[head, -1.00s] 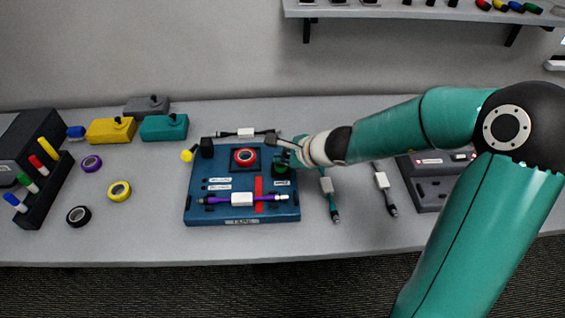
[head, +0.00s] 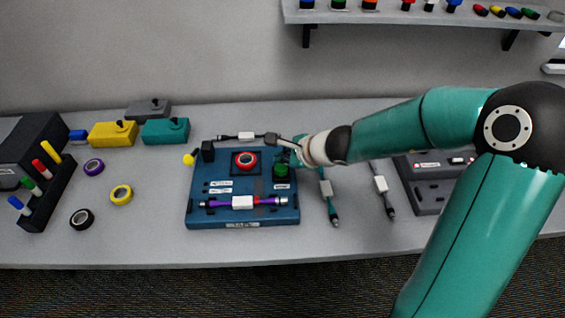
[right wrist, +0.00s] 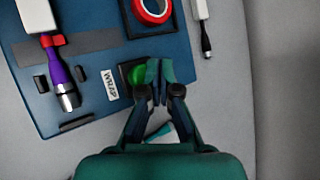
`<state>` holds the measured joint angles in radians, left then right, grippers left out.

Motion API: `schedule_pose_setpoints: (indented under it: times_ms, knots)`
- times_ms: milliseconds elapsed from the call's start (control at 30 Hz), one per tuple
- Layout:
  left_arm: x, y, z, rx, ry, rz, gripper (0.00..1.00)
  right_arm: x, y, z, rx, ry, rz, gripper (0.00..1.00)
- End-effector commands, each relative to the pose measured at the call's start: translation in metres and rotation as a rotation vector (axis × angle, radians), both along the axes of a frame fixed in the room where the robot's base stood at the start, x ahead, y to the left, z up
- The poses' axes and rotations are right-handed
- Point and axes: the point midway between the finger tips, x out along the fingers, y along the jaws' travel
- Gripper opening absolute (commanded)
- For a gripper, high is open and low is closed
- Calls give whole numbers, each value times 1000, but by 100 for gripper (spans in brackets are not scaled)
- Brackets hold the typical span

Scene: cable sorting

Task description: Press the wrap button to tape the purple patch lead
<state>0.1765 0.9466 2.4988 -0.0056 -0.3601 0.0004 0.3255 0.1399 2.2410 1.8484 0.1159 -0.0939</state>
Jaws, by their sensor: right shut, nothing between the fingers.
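The purple patch lead (head: 220,203) lies across the front of the blue taping board (head: 207,219), with a white block (head: 243,202) at its middle. A red tape band (head: 259,201) sits around the lead just right of the block; it also shows in the right wrist view (right wrist: 53,40). The green wrap button (head: 281,170) is at the board's right, beside the WRAP label (right wrist: 109,85). My right gripper (right wrist: 159,76) is shut and empty, its fingertips beside the green button (right wrist: 137,75) and partly over its edge in that view. Whether they touch is unclear. My left gripper is not in view.
A red tape roll (head: 246,161) sits on the board. Teal (head: 326,187) and white-block (head: 381,184) leads lie to its right, near a grey device (head: 426,197). Purple, yellow and black rolls, a pen rack and coloured boxes stand left. The front table edge is clear.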

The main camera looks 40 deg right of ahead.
Motion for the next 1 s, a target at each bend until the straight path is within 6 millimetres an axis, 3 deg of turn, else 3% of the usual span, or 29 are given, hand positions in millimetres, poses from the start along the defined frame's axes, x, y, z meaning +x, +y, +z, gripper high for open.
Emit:
schedule_pose_setpoints:
  times_ms: [367,1000]
  knots:
    - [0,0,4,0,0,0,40,0,0,4,0,-1,-1,0]
    - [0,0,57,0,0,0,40,0,0,61,0,-1,-1,0]
